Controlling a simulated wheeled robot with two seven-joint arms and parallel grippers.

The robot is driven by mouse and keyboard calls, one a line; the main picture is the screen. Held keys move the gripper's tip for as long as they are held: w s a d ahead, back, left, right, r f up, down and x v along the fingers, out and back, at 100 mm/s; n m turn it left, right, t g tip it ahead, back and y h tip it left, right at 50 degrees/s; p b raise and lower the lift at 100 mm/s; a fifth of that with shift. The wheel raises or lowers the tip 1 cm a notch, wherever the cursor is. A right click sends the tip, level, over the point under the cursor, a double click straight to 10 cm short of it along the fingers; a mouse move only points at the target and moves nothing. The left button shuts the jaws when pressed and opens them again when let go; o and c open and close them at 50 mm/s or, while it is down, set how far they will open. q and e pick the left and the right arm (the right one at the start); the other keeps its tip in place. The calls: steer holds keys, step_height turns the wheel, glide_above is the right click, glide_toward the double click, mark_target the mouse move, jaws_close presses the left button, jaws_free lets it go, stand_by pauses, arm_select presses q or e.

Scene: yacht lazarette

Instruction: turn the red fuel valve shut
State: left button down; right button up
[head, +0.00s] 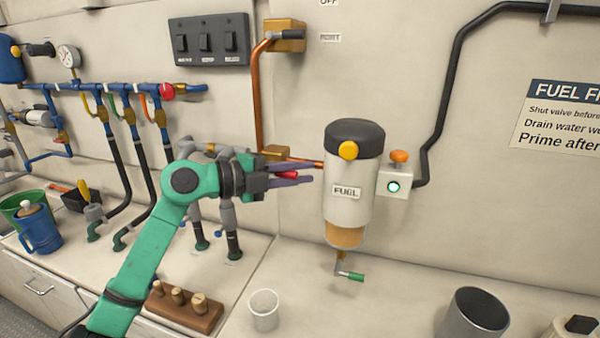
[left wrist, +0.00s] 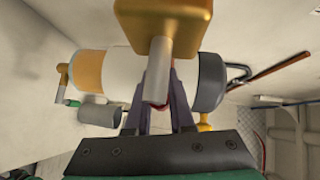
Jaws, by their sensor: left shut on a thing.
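The red fuel valve handle (head: 288,174) shows as a small red piece between the fingers of my left gripper (head: 302,176), below the brass valve body (head: 274,152) on the copper pipe. My left gripper is shut on it, just left of the white fuel filter (head: 343,205). In the left wrist view, the brass body (left wrist: 165,25) and its grey stem (left wrist: 158,70) stand in front of the fingers. A bit of red handle (left wrist: 159,106) shows between them; the fingers and stem hide most of it, so its angle is unclear. My right gripper is not in view.
A white box with an orange button (head: 399,157) and lit green lamp sits right of the filter. A green-handled drain (head: 350,275) hangs below. A white cup (head: 264,309), a wooden plug block (head: 185,312) and a grey cup (head: 474,314) stand on the counter.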

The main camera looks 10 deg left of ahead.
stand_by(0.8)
arm_select(q)
steer(key=a+f+m+g+y+p, duration=0.1)
steer(key=a+f+m+y+p, duration=0.4)
steer(key=y, duration=0.8)
steer(key=shift+w+a+f+m+g+y, duration=0.3)
steer(key=shift+a+f+m, duration=0.55)
steer(key=shift+m, duration=0.85)
steer(key=shift+s+a+r, duration=0.1)
steer(key=shift+a+r, duration=0.05)
steer(key=shift+r, duration=0.05)
steer(key=c, duration=0.8)
jaws_free()
